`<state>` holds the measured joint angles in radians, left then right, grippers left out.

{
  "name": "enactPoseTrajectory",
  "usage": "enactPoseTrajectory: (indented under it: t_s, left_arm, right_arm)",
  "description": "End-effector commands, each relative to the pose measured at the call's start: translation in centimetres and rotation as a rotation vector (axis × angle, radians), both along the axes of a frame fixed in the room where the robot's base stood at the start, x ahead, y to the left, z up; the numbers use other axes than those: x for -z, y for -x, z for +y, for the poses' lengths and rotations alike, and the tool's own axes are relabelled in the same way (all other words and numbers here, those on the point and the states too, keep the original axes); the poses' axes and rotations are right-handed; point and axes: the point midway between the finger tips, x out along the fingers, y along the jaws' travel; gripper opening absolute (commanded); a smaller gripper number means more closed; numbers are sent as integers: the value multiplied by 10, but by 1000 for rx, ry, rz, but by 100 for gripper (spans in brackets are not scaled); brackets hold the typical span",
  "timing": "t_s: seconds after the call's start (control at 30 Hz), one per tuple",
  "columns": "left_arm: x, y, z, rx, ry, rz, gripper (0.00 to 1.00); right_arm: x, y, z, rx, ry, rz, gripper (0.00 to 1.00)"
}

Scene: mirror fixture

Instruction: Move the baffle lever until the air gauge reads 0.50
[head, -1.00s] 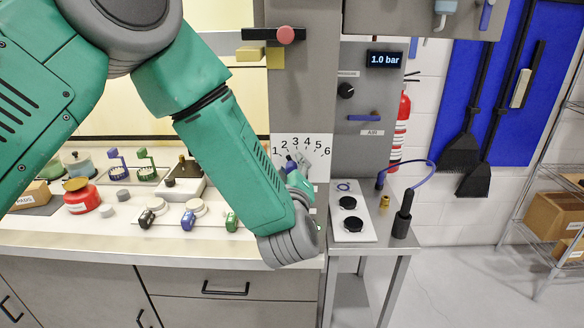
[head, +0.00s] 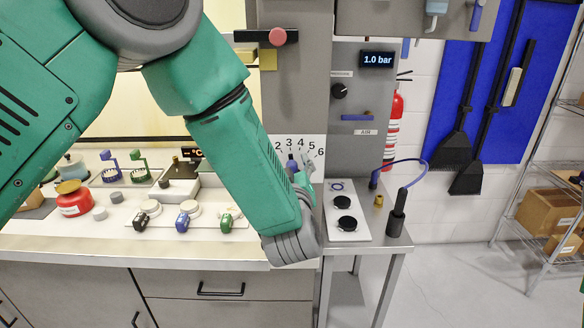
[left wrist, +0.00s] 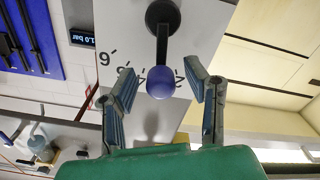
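The baffle lever, a dark arm ending in a blue-purple knob (left wrist: 163,82), stands over a white plate with a numbered scale (head: 297,148). In the left wrist view it points down from a round dark hub. My left gripper (left wrist: 160,85) is open, one finger on each side of the knob, with visible gaps. In the head view my green forearm hides most of this gripper (head: 302,170). The display (head: 378,59) on the grey panel reads 1.0 bar; it also shows upside down in the left wrist view (left wrist: 82,38). My right gripper is not in view.
Below the display are a black knob (head: 339,91) and a blue handle (head: 357,117) above an AIR label. A red-knobbed bar (head: 277,37) sticks out higher up. Jars and small valves (head: 182,221) crowd the bench left of my forearm.

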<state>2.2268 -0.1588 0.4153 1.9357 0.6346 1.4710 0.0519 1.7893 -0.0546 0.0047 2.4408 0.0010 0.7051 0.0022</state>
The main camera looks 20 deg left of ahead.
Motion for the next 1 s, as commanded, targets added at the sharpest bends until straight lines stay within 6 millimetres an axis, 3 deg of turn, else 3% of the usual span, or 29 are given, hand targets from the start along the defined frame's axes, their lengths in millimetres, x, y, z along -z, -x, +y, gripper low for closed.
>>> enactPoseTrajectory:
  t_s: [0.37, 0.8, 1.0]
  left_arm:
    - [0, 6, -2, 0, 0, 1, 42]
    - [1, 86, -26, 3, -1, 2, 42]
    - [2, 109, -32, 1, -1, 2, 42]
  right_arm:
    - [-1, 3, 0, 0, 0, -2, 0]
    - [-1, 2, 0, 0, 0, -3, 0]
    - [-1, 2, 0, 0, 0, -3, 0]
